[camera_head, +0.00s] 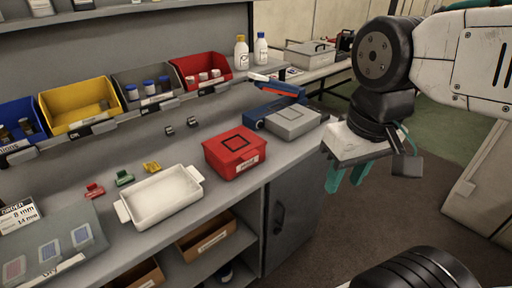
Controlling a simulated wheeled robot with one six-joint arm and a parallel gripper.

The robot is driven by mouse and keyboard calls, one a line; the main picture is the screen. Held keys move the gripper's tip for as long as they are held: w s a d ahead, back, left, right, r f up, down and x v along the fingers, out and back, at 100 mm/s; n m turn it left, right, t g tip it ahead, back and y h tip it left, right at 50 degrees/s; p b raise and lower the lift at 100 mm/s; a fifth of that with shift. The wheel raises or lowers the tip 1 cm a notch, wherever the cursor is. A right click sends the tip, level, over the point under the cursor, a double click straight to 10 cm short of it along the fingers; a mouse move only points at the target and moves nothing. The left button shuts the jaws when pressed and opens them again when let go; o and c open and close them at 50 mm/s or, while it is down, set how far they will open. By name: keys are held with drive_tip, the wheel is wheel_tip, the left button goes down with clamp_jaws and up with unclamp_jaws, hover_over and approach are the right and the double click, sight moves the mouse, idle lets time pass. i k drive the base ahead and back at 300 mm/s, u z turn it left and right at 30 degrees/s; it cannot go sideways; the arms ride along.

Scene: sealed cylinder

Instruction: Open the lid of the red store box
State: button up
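The red store box (236,160) stands on the grey workbench, right of the white tray. Its red lid (235,143) is down and shut, with a dark square outline on top and a pale label on the front. My gripper (346,179) is at the right, clear of the bench's front edge and apart from the box. Its teal fingers point down with a gap between them, and nothing shows between them.
A white tray (161,198) is left of the box. A grey box (293,121) and a blue case (266,113) stand behind it to the right. Coloured bins, such as the yellow bin (80,103), line the back. Small coloured clips lie behind the tray. Open floor lies right of the bench.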

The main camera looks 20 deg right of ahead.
sight(213, 145)
drive_tip(key=i, duration=0.75)
drive_tip(key=u, duration=0.2)
drive_tip(key=k, duration=0.5)
drive_tip(key=z, duration=2.7)
drive_tip(key=k, duration=0.8)
drive_tip(key=u, duration=3.05)
